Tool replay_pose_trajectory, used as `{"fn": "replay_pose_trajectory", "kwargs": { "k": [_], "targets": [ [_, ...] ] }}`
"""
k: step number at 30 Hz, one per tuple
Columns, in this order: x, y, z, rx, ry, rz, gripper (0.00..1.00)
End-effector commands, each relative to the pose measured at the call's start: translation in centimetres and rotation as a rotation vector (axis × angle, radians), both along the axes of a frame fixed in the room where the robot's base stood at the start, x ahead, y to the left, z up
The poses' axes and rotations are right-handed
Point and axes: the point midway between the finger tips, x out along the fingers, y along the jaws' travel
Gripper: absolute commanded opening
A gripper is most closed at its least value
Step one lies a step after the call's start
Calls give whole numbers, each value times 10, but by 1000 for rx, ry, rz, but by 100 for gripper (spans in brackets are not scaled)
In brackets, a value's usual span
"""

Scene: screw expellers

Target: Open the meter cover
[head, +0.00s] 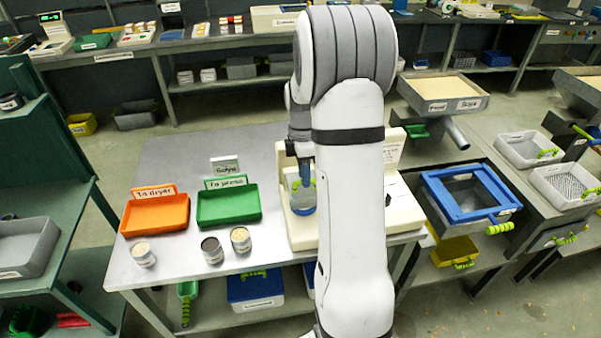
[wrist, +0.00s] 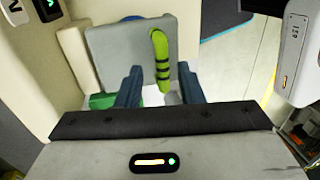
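The cream meter (head: 297,233) stands at the right end of the grey table, mostly hidden behind my arm. Its grey cover (wrist: 118,48) fills the upper middle of the wrist view and looks closed, though its edges are partly hidden. A bright green handle (wrist: 160,60) stands out on the right half of the cover. My gripper (wrist: 160,88) is open, with one blue finger on each side of the handle's lower end. The right finger looks closer to the handle than the left, and I cannot tell if either touches it. In the head view my gripper (head: 303,200) is at the meter's front.
An orange tray (head: 155,214), a green tray (head: 228,205) and several sample cans (head: 240,240) sit left of the meter. A blue-framed sieve (head: 470,192) stands to the right. A small panel with a green light (wrist: 47,8) shows upper left in the wrist view.

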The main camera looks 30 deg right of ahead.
Motion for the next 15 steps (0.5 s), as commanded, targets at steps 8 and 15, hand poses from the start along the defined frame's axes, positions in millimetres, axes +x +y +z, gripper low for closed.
{"fn": "replay_pose_trajectory", "kwargs": {
  "k": [8,15],
  "targets": [
    [0,0,0,0,0,-1,27],
    [0,-1,0,-1,-1,-2,7]
  ]
}}
